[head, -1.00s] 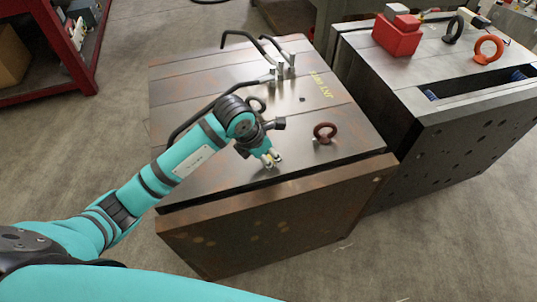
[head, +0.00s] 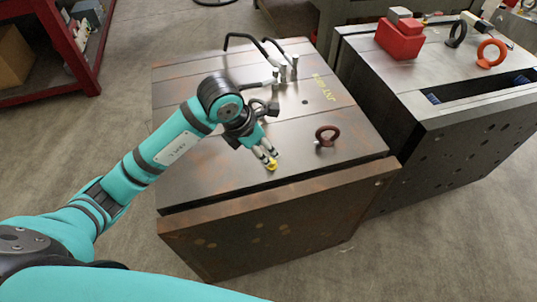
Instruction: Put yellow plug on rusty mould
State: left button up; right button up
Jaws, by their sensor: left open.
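The rusty mould (head: 215,185) is a large brown-edged steel block in the middle of the head view, with a flat dark top. The small yellow plug (head: 272,166) is on its top near the front edge. My left gripper (head: 269,160) is open just above and behind the plug, pointing down. Its fingertips are apart from each other, and I see nothing held between them. Whether they touch the plug, I cannot tell. My right gripper is not in view.
A dark red eye bolt (head: 327,136) stands on the rusty mould, right of my gripper. Bent black rods and pins stand at its back. A grey mould (head: 470,124) on the right bears a red block (head: 400,40) and an orange eye bolt (head: 491,52).

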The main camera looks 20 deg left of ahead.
pick_arm(q)
jog(key=v, duration=0.5)
jog(key=shift+s, duration=0.1)
dwell(0.3)
jog(key=shift+c, duration=0.3)
dwell(0.6)
